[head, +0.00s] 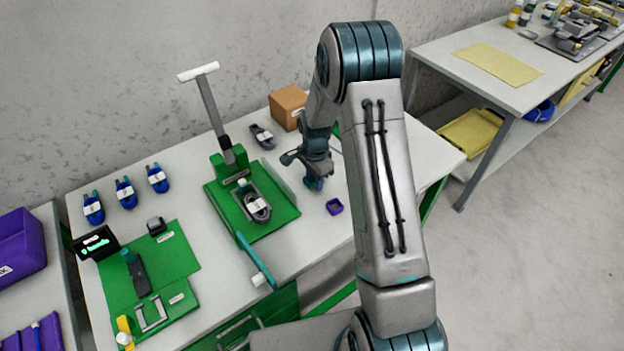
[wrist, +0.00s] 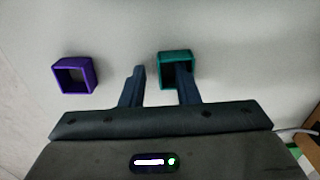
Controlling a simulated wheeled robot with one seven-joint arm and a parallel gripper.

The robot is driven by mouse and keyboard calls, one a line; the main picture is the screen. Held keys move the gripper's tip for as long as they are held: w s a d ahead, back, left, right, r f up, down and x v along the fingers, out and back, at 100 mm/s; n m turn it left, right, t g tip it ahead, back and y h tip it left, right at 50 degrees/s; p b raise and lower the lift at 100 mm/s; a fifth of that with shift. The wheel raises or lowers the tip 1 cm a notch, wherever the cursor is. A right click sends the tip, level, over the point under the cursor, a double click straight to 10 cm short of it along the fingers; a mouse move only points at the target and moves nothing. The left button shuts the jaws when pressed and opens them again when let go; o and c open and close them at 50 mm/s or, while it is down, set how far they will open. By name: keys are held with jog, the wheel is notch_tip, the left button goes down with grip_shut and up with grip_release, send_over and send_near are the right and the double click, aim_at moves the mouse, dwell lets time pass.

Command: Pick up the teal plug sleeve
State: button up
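The teal plug sleeve (wrist: 163,56) is a small square open frame lying on the pale table, in the upper middle of the wrist view. My gripper (wrist: 160,73) is open, with one finger left of the sleeve and the other overlapping its opening. I cannot tell whether that finger is inside the sleeve or above it. Nothing is seen held. In the head view my gripper (head: 315,184) is low over the table, and I cannot make out the teal sleeve there.
A similar purple sleeve (wrist: 92,75) lies to the left in the wrist view; it also shows in the head view (head: 334,206). A green fixture (head: 277,219) holding a grey connector (head: 258,209) stands left of my gripper. A cardboard box (head: 287,106) is behind it.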

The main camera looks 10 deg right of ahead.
grip_shut()
dwell(0.3)
